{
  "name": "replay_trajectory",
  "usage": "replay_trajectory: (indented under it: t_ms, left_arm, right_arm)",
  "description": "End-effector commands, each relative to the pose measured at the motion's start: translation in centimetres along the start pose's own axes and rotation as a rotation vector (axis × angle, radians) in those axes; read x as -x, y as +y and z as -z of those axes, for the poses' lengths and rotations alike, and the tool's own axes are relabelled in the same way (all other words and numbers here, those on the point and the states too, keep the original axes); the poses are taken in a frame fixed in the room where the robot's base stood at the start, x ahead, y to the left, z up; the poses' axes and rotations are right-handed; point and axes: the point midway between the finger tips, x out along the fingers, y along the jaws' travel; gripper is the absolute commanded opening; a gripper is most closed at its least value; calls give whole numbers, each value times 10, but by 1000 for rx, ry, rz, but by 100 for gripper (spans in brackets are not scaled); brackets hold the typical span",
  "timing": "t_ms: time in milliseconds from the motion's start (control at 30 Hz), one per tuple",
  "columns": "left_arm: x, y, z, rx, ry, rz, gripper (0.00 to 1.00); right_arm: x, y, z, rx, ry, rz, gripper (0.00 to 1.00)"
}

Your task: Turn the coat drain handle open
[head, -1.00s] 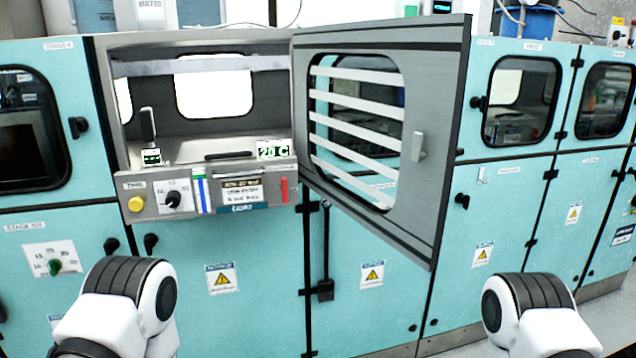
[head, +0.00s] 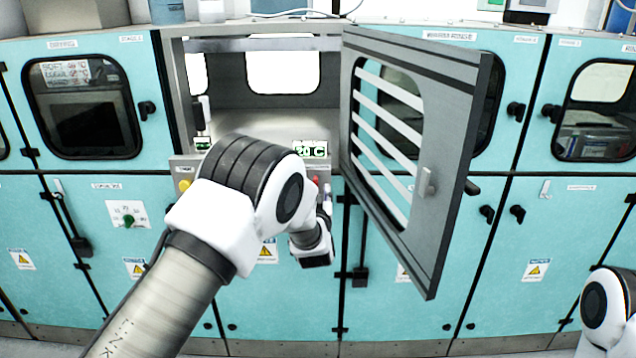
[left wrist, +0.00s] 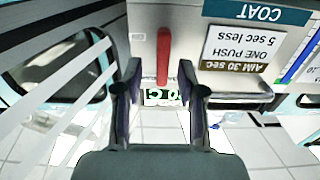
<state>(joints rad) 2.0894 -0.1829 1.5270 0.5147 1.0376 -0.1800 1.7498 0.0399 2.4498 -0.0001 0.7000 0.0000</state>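The red drain handle (left wrist: 163,57) hangs on the grey front panel beside the COAT label (left wrist: 262,12) in the left wrist view, where the picture is upside down. In the head view only a bit of the red handle (head: 314,180) shows past my left arm. My left gripper (left wrist: 160,80) is open, its two fingers apart on either side of the handle's line. I cannot tell whether they touch it; no grip is visible. My left forearm hides most of the panel in the head view. My right arm shows at the lower right, its gripper out of view.
A grey framed window door (head: 410,235) stands swung open just right of my left arm, jutting toward me. A yellow button (head: 185,186) is on the panel's left. A green display (head: 311,149) sits above. Teal cabinets with black latches line both sides.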

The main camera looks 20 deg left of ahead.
Motion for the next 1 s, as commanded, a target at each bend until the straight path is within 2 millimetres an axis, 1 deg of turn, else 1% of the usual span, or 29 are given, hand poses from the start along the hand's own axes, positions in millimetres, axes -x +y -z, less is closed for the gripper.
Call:
replay_trajectory:
  t_ms: [33,133,233,400,467,500,533,833,1000]
  left_arm:
    - [-8,0,3,2,0,0,40]
    - [-19,0,1,1,-1,0,40]
    - [-23,0,0,-1,-1,0,40]
    - [-23,0,-1,-1,-1,0,40]
    - [-23,0,-1,-1,-1,0,18]
    - [-23,0,-1,-1,-1,0,4]
    - [-23,0,-1,-1,-1,0,0]
    - [-22,0,-1,5,-1,-1,0]
    - [-23,0,-2,41,0,0,0]
  right_arm:
    - [6,0,0,0,0,0,40]
    - [9,0,0,0,0,0,40]
    - [9,0,0,0,0,0,40]
    - [8,0,0,0,0,0,40]
    - [8,0,0,0,0,0,40]
    - [8,0,0,0,0,0,40]
    - [8,0,0,0,0,0,40]
    - [7,0,0,0,0,0,40]
    - [0,0,0,0,0,0,40]
